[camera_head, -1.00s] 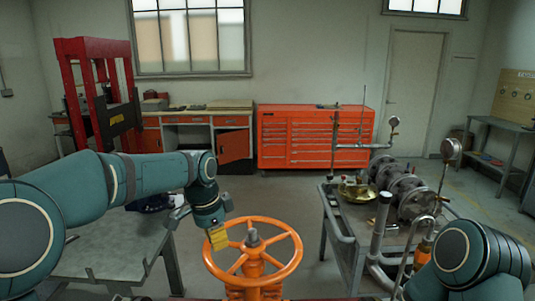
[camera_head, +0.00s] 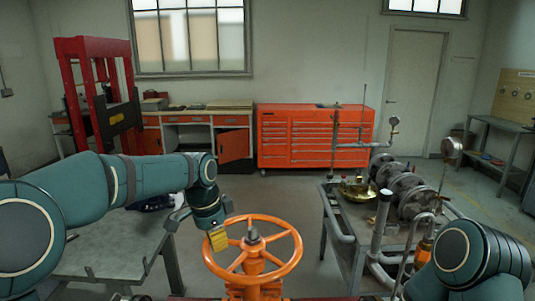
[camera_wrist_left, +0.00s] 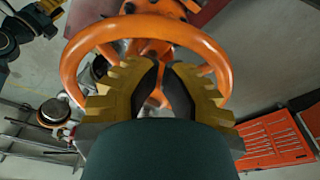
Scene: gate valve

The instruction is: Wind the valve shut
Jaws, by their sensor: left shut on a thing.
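The valve's orange handwheel (camera_head: 291,262) lies flat at the bottom middle of the head view, with spokes running to a grey central stem (camera_head: 253,237). My left gripper (camera_head: 226,242) reaches down at the wheel's left side, its yellow fingers at the rim. In the left wrist view the handwheel (camera_wrist_left: 222,58) is seen close up, and the yellow toothed fingers of the left gripper (camera_wrist_left: 162,82) sit either side of an orange part of it. The gripper is shut on the wheel; whether on rim or spoke is partly hidden. My right gripper is out of view.
A grey workbench (camera_head: 115,245) stands to the left of the wheel. A cart (camera_head: 345,240) with pipes, gauges and a brass part stands to the right. An orange tool cabinet (camera_head: 300,155) and a red press (camera_head: 92,50) stand at the back. Floor behind the wheel is clear.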

